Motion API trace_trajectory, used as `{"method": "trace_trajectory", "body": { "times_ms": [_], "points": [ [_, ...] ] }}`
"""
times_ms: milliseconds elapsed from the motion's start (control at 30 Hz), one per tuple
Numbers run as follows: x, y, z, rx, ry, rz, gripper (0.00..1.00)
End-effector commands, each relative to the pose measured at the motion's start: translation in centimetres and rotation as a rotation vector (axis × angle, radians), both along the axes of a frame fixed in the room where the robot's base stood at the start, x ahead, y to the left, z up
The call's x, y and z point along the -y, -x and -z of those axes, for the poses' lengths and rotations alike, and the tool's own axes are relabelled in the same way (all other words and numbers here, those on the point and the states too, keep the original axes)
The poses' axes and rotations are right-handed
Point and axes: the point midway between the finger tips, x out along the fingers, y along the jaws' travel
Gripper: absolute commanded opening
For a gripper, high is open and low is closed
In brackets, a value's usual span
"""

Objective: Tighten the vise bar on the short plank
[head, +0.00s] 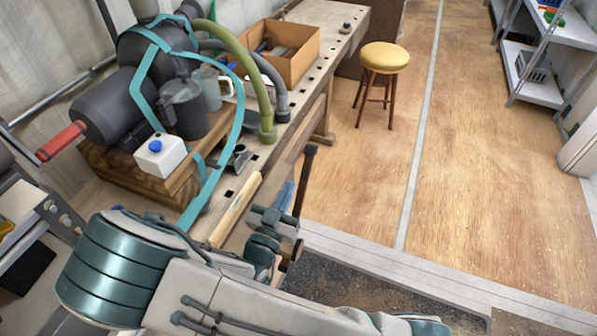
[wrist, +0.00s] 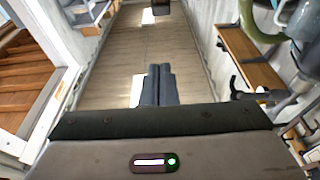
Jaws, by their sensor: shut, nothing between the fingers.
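A dark rod-like part (wrist: 238,90) beside the bench there may be the vise bar.
A yellow stool (head: 385,57) stands beyond. Open wooden floor (head: 480,160) lies to the right, with shelves (head: 535,92) behind.

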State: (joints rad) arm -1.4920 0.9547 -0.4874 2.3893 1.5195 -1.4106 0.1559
Motion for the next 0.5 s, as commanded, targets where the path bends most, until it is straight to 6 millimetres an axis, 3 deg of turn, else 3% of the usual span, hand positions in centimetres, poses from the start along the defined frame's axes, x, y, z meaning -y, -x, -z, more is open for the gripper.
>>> {"method": "trace_trajectory", "body": {
  "times_ms": [467,500],
  "points": [
    [3.4,-8.8,-2.5,-0.002,0.000,0.004,0.00],
    [3.4,-9.2,-2.0,-0.004,0.002,0.002,0.00]
  ]
}}
